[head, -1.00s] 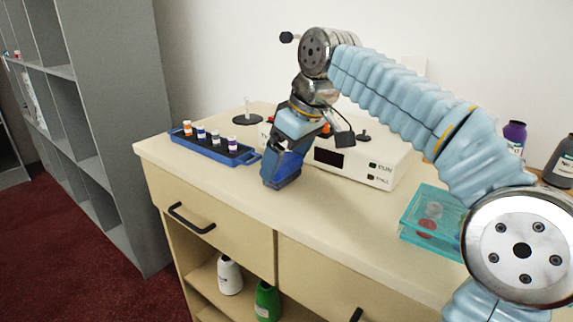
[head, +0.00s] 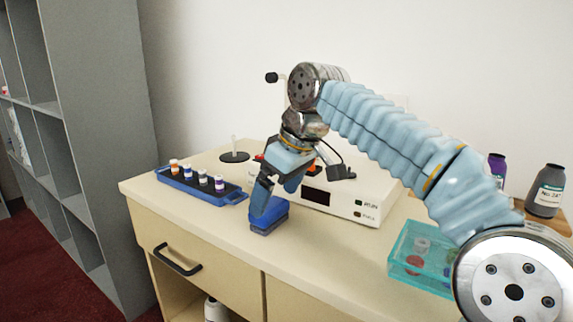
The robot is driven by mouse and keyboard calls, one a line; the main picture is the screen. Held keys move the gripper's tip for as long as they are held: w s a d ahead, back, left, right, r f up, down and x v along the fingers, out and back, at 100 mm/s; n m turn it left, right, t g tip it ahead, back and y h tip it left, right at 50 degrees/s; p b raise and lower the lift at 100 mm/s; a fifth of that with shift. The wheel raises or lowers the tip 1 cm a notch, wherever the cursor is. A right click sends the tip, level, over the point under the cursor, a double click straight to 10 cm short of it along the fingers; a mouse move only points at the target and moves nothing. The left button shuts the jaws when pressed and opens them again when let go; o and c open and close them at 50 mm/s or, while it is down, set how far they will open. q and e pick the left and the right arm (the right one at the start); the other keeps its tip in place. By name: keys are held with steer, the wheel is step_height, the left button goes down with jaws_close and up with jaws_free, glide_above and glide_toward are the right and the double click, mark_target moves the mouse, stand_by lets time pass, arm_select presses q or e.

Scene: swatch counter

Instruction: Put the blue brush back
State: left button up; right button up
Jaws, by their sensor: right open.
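My right gripper (head: 275,207) is over the counter (head: 325,250), pointing down in front of the white device. Its blue fingers are apart, and their tips are low, close to the counter top. I cannot tell whether the tips touch the counter. I cannot make out a blue brush; the blue of the gripper makes it hard to tell one apart there. A small black round stand (head: 236,157) with a pale upright rod is at the back left. My left gripper is not in view.
A blue tray (head: 232,198) with several small vials lies left of the gripper. The white device (head: 341,207) stands behind it. A teal clear box (head: 402,262) is at right, with a purple bottle (head: 497,165) and a grey bottle (head: 546,192) behind. The front middle is clear.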

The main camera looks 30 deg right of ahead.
steer(key=p+v, duration=0.1)
steer(key=v, duration=0.8)
steer(key=shift+r, duration=0.25)
steer(key=shift+s, duration=0.1)
